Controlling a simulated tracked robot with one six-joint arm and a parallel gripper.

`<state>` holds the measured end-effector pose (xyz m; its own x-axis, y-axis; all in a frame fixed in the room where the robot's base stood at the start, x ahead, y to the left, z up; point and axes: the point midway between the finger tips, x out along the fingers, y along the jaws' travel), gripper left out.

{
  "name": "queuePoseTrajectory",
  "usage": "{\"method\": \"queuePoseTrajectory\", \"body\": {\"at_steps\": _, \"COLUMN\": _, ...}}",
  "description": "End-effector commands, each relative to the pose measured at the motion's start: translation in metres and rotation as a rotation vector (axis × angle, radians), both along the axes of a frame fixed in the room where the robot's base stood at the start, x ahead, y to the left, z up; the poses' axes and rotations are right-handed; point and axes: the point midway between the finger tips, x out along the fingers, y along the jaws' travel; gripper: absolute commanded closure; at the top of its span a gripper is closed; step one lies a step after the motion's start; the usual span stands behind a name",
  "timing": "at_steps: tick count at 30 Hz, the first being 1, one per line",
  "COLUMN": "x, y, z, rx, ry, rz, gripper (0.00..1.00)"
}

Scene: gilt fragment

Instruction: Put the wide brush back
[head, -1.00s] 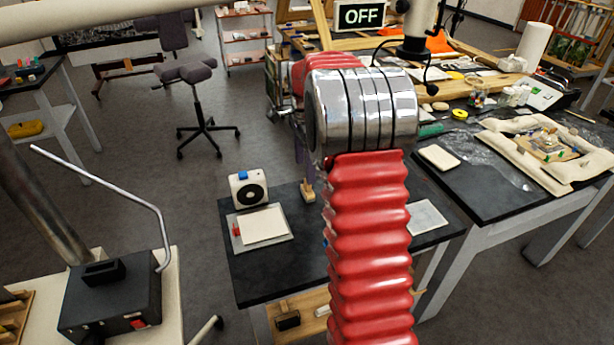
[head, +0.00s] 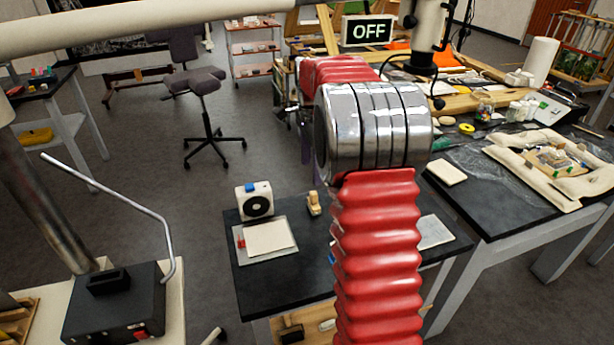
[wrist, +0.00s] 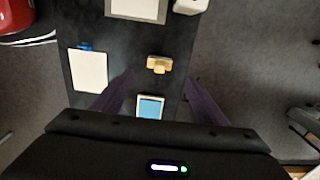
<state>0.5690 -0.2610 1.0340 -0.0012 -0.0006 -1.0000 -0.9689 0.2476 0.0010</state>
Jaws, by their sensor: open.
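A small light-wood piece, which may be the wide brush (head: 314,204), sits near the back edge of the low black table, right of a white box. In the wrist view the wooden piece (wrist: 159,65) lies below the gap between my fingertips, with a narrower part over a wider bar. I cannot make out its bristles. My gripper (wrist: 159,80) is open, with a purple finger to each side of the wooden piece and apart from it. In the head view my red arm hides most of the gripper.
The low black table (head: 240,275) also holds a white box with a round black front (head: 255,201), a pad on a grey plate (head: 268,238) and a small blue panel in a pale frame (wrist: 151,107). A white sheet with a blue clip (wrist: 88,71) lies left in the wrist view.

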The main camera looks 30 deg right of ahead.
Motion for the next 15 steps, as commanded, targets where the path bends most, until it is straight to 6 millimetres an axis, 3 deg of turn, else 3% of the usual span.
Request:
{"method": "queuePoseTrajectory", "body": {"at_steps": 5, "x": -0.005, "y": 0.014, "z": 0.012, "rx": -0.009, "ry": -0.018, "rz": 0.066, "gripper": 0.33}}
{"method": "queuePoseTrajectory", "body": {"at_steps": 15, "x": -0.042, "y": 0.08, "z": 0.056, "rx": -0.057, "ry": -0.096, "rz": 0.399, "gripper": 0.33}}
